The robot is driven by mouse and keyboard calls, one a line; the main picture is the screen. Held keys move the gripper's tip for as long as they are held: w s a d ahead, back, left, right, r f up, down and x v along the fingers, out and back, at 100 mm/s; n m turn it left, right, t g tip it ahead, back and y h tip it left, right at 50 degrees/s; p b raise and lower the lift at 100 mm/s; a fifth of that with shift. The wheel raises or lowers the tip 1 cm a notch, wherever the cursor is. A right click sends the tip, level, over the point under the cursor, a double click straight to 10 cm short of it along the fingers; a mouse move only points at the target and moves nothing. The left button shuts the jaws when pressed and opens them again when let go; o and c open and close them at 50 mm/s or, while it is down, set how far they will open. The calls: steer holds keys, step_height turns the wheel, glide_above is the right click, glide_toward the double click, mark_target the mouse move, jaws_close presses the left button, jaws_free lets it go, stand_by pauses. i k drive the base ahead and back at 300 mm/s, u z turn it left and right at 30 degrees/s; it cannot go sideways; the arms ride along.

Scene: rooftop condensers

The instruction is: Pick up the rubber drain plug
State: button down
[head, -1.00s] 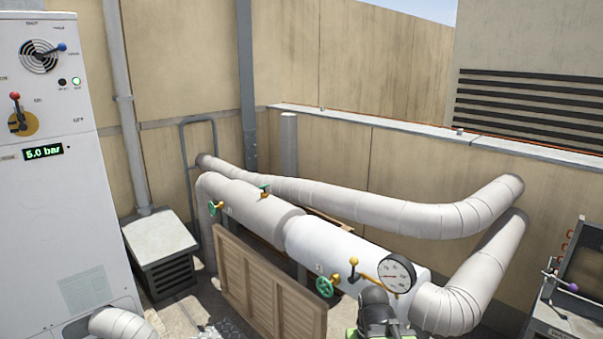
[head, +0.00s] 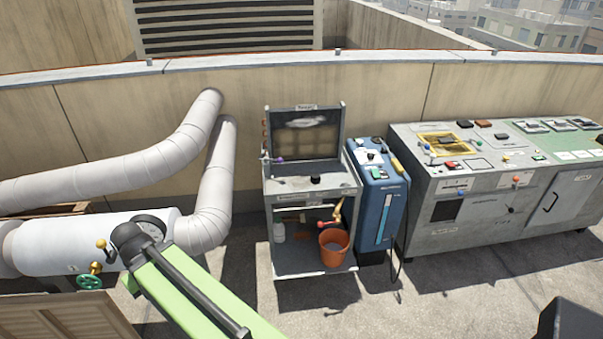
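A small round black object (head: 315,180) lies on the top shelf of the grey service cart (head: 285,189), near the middle of the picture. It may be the rubber drain plug, but it is too small to tell. My green arm crosses the lower left of the head view, in front of the white pipework. I cannot see my gripper's fingers.
A blue machine (head: 371,215) stands right of the cart, then a long grey control bench (head: 470,222). Lagged pipes (head: 100,177) run at left. The floor in front is open.

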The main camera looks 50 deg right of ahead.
mark_target(315, 178)
steer(key=z, duration=0.9)
steer(key=k, duration=0.1)
steer(key=u, duration=2.3)
steer(key=k, duration=0.95)
steer(key=z, duration=1.65)
